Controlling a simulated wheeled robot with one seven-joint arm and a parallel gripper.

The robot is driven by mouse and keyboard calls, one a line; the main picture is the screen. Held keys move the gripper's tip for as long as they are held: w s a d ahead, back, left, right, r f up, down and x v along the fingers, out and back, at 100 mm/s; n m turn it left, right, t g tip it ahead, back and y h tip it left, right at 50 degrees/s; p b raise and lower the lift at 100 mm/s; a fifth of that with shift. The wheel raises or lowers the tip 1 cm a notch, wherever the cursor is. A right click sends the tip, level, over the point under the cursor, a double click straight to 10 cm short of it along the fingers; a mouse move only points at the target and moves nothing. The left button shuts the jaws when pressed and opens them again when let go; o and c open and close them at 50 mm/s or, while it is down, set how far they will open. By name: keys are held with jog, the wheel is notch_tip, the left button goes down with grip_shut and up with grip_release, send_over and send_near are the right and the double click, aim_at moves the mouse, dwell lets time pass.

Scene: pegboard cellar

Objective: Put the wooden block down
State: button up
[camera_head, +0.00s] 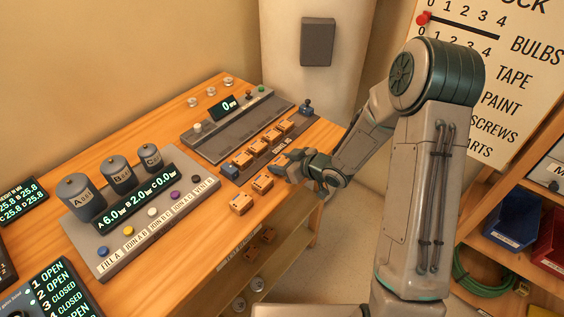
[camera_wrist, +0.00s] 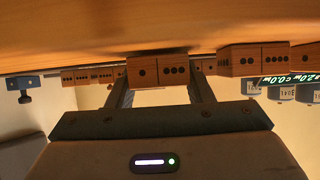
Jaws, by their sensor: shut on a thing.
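My gripper (camera_head: 292,167) is at the right edge of the wooden table (camera_head: 150,290), low over its top. In the wrist view my gripper (camera_wrist: 160,90) is shut on a wooden block (camera_wrist: 160,71) with dark dots and a dividing line on its face. In the head view the held block is mostly hidden by the gripper. I cannot tell whether it touches the table. Two similar blocks, one nearer (camera_head: 240,203) and one closer to my gripper (camera_head: 262,182), lie on the table to the left of my gripper.
A grey panel (camera_head: 120,262) with canisters and buttons stands left. A balance-like device (camera_head: 237,126) is at the back. Shelves (camera_head: 500,265) stand right.

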jog(key=shift+f, duration=0.25)
jog(key=o, duration=0.9)
jog(key=shift+o, duration=0.2)
jog(key=shift+r, duration=0.15)
